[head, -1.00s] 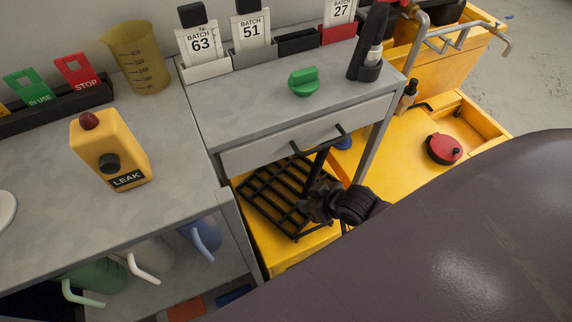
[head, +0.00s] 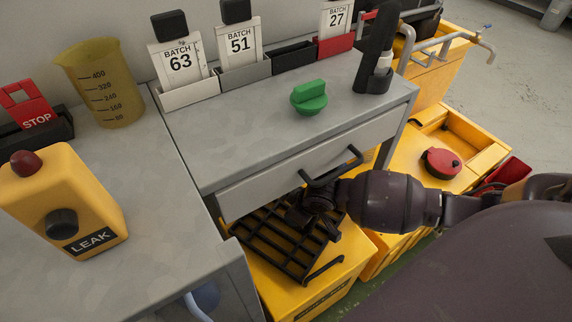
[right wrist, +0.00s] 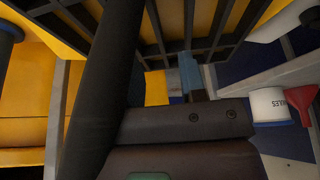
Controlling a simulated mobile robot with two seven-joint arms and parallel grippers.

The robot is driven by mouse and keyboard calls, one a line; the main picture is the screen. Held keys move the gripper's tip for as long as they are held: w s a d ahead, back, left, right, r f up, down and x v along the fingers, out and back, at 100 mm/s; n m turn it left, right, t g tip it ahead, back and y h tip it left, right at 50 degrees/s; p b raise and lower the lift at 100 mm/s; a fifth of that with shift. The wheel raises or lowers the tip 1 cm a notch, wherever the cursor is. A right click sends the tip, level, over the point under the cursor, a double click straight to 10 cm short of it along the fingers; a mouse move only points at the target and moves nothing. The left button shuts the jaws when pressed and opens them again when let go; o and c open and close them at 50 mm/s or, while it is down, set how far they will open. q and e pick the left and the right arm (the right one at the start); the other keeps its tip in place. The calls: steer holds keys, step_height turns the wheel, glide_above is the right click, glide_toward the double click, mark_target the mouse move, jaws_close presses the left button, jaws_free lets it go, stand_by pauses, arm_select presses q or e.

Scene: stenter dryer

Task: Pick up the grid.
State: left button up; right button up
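The grid (head: 272,256) is a black rack of parallel bars. In the head view it is below the drawer, over the yellow box (head: 350,262); I cannot tell whether it rests on the box or is slightly raised. My right gripper (head: 304,214) is at the grid's upper right part, under the drawer handle, and hides some bars. In the right wrist view the grid's bars (right wrist: 205,42) fill the top, close to the gripper. The fingertips are too dark and overlapped to show whether they close on a bar. My left gripper is not in view.
The grey bench's drawer (head: 300,170) with its black handle (head: 333,168) overhangs the grid. A bench edge (head: 228,262) stands close on the left. A yellow container with a red cap (head: 441,163) is on the right. A green knob (head: 309,98) sits on the bench top.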

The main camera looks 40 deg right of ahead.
steer(key=shift+x, duration=0.95)
steer(key=shift+f+b, duration=0.3)
steer(key=x, duration=0.1)
steer(key=b+x, duration=0.2)
steer(key=x, duration=0.1)
steer(key=shift+s+d+f, duration=0.2)
steer(key=shift+s, duration=0.1)
steer(key=shift+w+a+f, duration=0.1)
steer(key=shift+w+f, duration=0.1)
steer(key=shift+f, duration=0.1)
steer(key=shift+w+b, duration=0.15)
steer(key=shift+b, duration=0.15)
steer(key=shift+r, duration=0.15)
steer(key=c, duration=0.7)
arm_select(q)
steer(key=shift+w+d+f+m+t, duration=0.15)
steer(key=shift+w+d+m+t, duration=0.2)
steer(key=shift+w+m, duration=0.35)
arm_select(e)
jaws_close()
